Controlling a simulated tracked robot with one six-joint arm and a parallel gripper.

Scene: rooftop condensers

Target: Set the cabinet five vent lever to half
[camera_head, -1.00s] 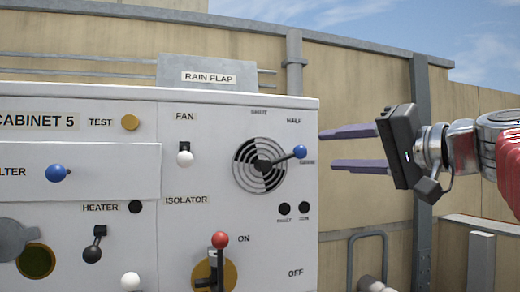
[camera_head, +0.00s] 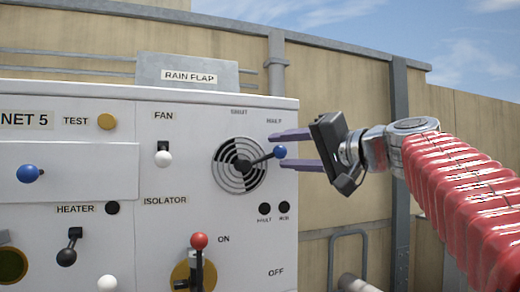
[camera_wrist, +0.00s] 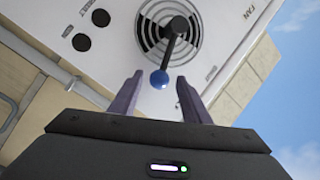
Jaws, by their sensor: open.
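The vent lever (camera_head: 262,158) is a dark arm with a blue ball knob (camera_head: 280,152), pivoting at the middle of a round slotted vent (camera_head: 232,178) on the cabinet's front. It points right and slightly up, below the HALF label (camera_head: 274,121); a label at the knob is covered. My gripper (camera_head: 288,150) is open, its two purple fingers pointing left, one above and one below the knob. In the wrist view the blue knob (camera_wrist: 159,79) lies between the fingertips (camera_wrist: 157,88), with visible gaps on both sides. The gripper holds nothing.
The white cabinet front (camera_head: 120,135) also carries a red-knobbed isolator lever (camera_head: 199,242), a fan switch (camera_head: 164,157), a heater switch (camera_head: 67,255) and a blue-knobbed filter handle (camera_head: 28,174). A beige wall and grey post (camera_head: 399,150) stand behind.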

